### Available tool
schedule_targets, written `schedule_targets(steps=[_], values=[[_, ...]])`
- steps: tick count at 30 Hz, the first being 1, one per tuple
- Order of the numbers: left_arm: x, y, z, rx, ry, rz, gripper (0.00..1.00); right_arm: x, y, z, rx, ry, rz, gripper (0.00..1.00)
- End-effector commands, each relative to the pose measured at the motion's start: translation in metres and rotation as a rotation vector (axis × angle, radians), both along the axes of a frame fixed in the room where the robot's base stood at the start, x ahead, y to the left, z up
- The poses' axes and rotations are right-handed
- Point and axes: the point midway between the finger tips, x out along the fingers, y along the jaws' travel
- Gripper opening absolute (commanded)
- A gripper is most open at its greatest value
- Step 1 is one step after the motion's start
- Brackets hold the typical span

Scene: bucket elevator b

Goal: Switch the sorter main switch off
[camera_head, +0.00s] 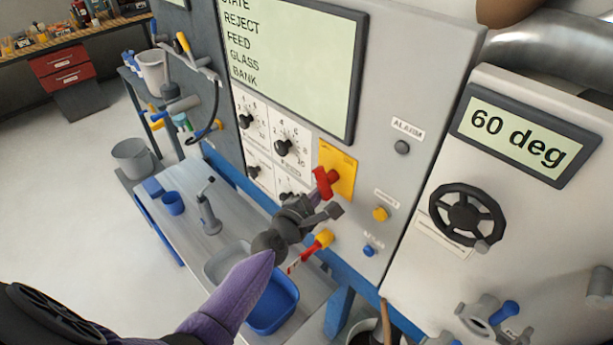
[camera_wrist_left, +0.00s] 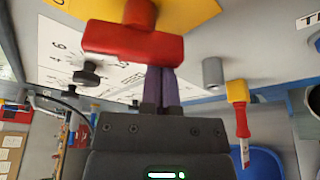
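The sorter main switch is a red handle (camera_head: 325,182) on a yellow plate (camera_head: 343,167) on the grey cabinet front. In the left wrist view the red handle (camera_wrist_left: 133,45) is a bar lying across the picture, in front of the yellow plate (camera_wrist_left: 195,12). My left gripper (camera_head: 317,199) is at the lower side of the handle. Its purple fingers (camera_wrist_left: 161,72) are together with nothing seen between them, and their tips meet the edge of the bar in the picture. I cannot tell if they touch it. My right gripper is not in view.
Black knobs (camera_head: 284,147) sit left of the switch, a yellow button (camera_head: 380,214) to its right. A red-and-yellow tool (camera_head: 312,250) hangs below. A bench (camera_head: 185,235) with a blue bin (camera_head: 274,304) stands beneath. A handwheel (camera_head: 467,215) is on the right cabinet.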

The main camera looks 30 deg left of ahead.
Motion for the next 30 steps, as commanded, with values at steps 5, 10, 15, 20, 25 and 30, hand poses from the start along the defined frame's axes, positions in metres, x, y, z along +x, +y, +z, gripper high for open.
schedule_targets(steps=[5,10,15,20,25,30], values=[[-0.001,-0.003,0.002,-0.095,0.032,0.0,0.0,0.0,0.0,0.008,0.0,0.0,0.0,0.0],[-0.001,-0.004,0.002,-0.157,0.053,0.0,0.0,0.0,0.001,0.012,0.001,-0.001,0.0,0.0],[-0.001,-0.005,0.001,-0.188,0.064,0.0,0.0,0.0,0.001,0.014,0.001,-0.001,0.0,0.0],[-0.001,-0.005,0.001,-0.199,0.069,-0.001,0.0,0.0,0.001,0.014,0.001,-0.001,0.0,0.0],[-0.002,-0.005,0.001,-0.2,0.069,-0.001,0.0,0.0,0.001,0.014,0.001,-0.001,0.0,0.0],[-0.002,-0.005,0.001,-0.199,0.068,0.0,0.0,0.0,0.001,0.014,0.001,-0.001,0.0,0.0]])
